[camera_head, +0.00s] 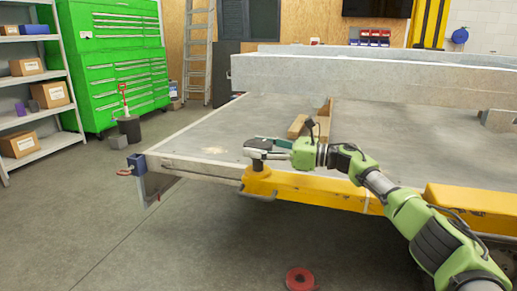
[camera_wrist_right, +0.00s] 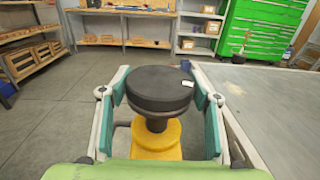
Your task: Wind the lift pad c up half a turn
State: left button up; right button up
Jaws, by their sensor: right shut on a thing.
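The lift pad (camera_head: 257,143) is a black round disc on a short stem at the left end of a yellow lift arm (camera_head: 310,188), by the near edge of the grey trailer deck. In the right wrist view the pad (camera_wrist_right: 160,85) sits level, with a small white mark on its right side, above a yellow base (camera_wrist_right: 157,138). My right gripper (camera_head: 264,148) is shut on the pad; in its wrist view the green fingers (camera_wrist_right: 160,96) stand on either side of the disc. The pad's letter is not readable. My left gripper is not in view.
A blue clamp (camera_head: 137,164) is at the deck corner. A red ring (camera_head: 300,279) lies on the floor. Floor at left front is clear.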

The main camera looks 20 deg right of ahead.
jog(key=shift+f, duration=0.2)
jog(key=o, duration=1.1)
jog(key=shift+w, duration=0.1)
jog(key=shift+r, duration=0.1)
jog(key=shift+d, duration=0.1)
jog(key=v, duration=1.2)
